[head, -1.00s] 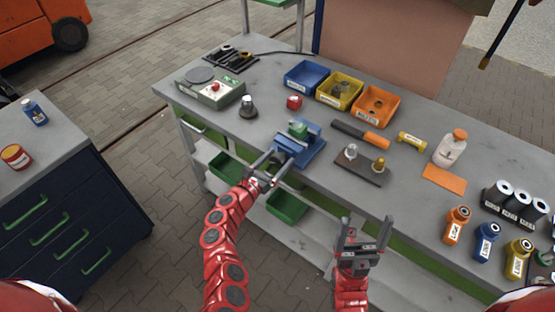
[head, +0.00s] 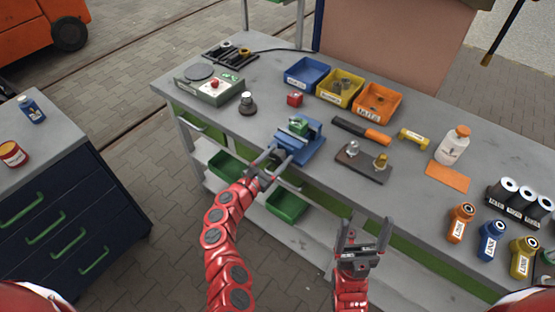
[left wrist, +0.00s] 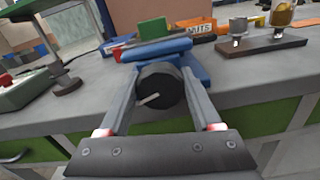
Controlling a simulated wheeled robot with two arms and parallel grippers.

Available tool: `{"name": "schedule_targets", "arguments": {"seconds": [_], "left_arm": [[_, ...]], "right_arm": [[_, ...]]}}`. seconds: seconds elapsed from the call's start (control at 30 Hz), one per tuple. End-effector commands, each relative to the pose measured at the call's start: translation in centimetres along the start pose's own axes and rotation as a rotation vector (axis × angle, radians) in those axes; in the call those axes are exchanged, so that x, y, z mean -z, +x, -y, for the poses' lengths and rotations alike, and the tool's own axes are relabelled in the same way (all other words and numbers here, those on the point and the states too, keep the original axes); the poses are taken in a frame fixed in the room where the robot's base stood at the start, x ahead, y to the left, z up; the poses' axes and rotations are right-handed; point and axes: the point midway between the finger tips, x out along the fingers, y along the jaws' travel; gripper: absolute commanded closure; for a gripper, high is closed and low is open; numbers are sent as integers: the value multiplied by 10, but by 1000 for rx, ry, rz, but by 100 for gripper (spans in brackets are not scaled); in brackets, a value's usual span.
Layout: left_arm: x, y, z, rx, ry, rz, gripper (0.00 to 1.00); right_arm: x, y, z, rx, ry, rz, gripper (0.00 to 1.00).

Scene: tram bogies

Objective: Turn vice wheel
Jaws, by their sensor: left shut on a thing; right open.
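The blue vice (head: 302,142) stands at the front edge of the grey workbench, with a green block (head: 298,126) in its jaws. In the left wrist view the vice (left wrist: 158,50) is straight ahead, and its dark round wheel (left wrist: 160,88) with a small light handle faces me. My left gripper (head: 270,160) is at the front of the vice. Its two fingers (left wrist: 158,92) are on either side of the wheel, shut on it. The wheel is mostly hidden in the head view. My right gripper (head: 362,240) is open and empty, in front of the bench edge.
Blue, yellow and orange bins (head: 341,87) stand behind the vice. A fixture plate (head: 362,165) and an orange-black tool (head: 361,131) lie to its right. A tester box (head: 209,86) is at left. Several bottles (head: 491,240) stand at the right.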

Motion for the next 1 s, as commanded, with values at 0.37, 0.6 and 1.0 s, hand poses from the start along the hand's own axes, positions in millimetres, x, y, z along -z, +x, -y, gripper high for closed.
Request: {"name": "schedule_targets", "arguments": {"seconds": [0.37, 0.6, 1.0], "left_arm": [[6, 0, 2, -2, 354, 2, 90], [5, 0, 2, -2, 562, 2, 90], [3, 0, 3, 0, 780, 1, 90]], "right_arm": [[-8, -44, 2, 0, 0, 0, 14], [-11, -67, 3, 0, 0, 0, 14], [-15, -89, 4, 0, 0, 0, 14]]}}
